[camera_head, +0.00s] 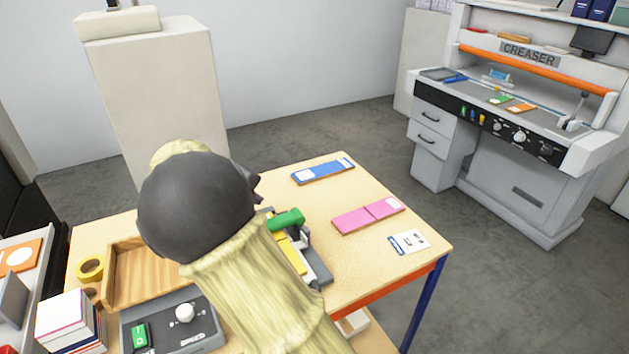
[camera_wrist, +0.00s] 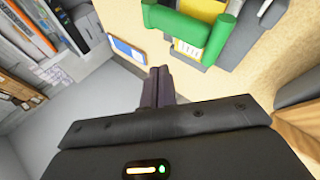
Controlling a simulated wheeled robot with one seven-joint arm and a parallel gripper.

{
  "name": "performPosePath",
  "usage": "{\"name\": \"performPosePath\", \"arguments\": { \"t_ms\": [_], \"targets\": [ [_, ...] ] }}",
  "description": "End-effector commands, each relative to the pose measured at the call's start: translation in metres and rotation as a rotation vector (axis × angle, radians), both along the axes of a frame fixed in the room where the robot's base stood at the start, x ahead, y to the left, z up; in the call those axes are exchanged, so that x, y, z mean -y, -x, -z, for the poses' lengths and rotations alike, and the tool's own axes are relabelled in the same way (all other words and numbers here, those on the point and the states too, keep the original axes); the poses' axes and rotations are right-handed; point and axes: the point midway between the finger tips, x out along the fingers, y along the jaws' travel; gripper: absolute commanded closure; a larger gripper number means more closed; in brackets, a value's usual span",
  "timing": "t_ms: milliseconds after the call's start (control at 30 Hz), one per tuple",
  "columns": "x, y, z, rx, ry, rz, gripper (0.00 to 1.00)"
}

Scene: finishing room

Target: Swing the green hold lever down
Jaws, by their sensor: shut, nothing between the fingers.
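The green hold lever (camera_head: 287,219) sticks out at the top of a dark grey device (camera_head: 318,262) on the table, with a yellow strip (camera_head: 291,256) beside it. My arm covers the device's left part. In the wrist view the green lever (camera_wrist: 178,24) shows at the top, its thick grip up and to the right of my fingertips. My gripper (camera_wrist: 160,72) is shut and empty, and a gap shows between its tips and the lever. In the head view, only a dark bit of the fingers (camera_head: 257,187) shows, above and left of the lever.
A blue strip (camera_head: 323,170), pink cards (camera_head: 368,215) and a white card (camera_head: 409,242) lie on the table's right side. A wooden tray (camera_head: 112,277), yellow tape roll (camera_head: 90,269) and a grey control panel (camera_head: 165,335) with a white knob are at left. A creaser machine stands beyond.

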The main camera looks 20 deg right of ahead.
Motion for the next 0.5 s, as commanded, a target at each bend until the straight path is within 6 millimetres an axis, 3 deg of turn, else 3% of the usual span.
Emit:
{"name": "performPosePath", "arguments": {
  "t_ms": [33,500],
  "targets": [
    [-0.007,0.001,0.014,0.003,0.040,-0.005,1.00],
    [-0.040,0.005,0.068,0.048,0.438,-0.002,1.00]
  ]
}}
